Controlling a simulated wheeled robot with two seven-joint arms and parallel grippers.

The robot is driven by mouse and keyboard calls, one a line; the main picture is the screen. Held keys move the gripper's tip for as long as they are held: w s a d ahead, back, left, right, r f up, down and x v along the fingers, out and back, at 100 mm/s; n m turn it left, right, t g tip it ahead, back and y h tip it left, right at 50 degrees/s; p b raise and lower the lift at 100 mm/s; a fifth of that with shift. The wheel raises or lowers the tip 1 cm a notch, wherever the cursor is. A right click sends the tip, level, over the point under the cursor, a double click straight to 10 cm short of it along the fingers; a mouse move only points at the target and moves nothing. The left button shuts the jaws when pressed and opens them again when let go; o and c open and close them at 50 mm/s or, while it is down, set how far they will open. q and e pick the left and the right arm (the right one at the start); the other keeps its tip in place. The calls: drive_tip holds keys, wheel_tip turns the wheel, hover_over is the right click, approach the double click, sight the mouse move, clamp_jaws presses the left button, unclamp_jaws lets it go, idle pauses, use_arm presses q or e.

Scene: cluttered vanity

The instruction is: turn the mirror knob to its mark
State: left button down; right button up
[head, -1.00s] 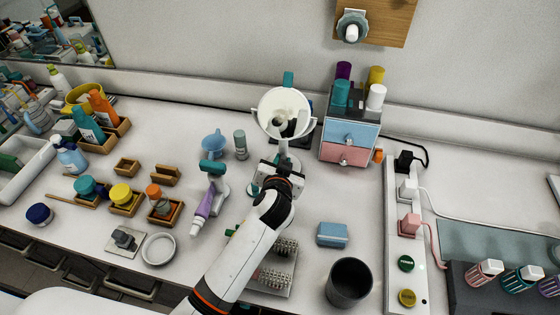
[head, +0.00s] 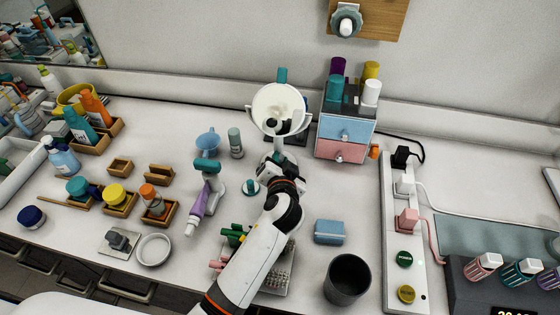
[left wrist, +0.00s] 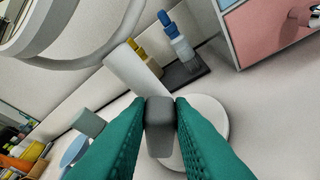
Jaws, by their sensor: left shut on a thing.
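The round white vanity mirror (head: 278,108) stands on its stem at the middle back of the table. In the left wrist view part of its ring (left wrist: 70,50), its white stem (left wrist: 132,72) and its round white base (left wrist: 210,118) show. A grey knob (left wrist: 160,128) sits between the teal fingers of my left gripper (left wrist: 160,110), which press it from both sides. In the head view my left gripper (head: 284,168) is just below the mirror and hides the knob. I cannot make out the knob's mark. My right gripper is not in view.
A blue and pink drawer unit (head: 345,134) stands right of the mirror. A hair-dryer-like purple and teal item (head: 203,190) lies to the left. A blue box (head: 329,232) and a dark cup (head: 348,280) stand right of my arm, near a white power strip (head: 393,230).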

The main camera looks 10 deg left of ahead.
use_arm(q)
drive_tip(key=c, duration=1.3)
unclamp_jaws()
drive_tip(key=shift+s, duration=0.1)
drive_tip(key=shift+s+d+r, duration=0.1)
drive_tip(key=shift+s, duration=0.1)
drive_tip(key=p+v, duration=0.3)
drive_tip(key=v, duration=0.8)
drive_tip(key=shift+s, duration=0.2)
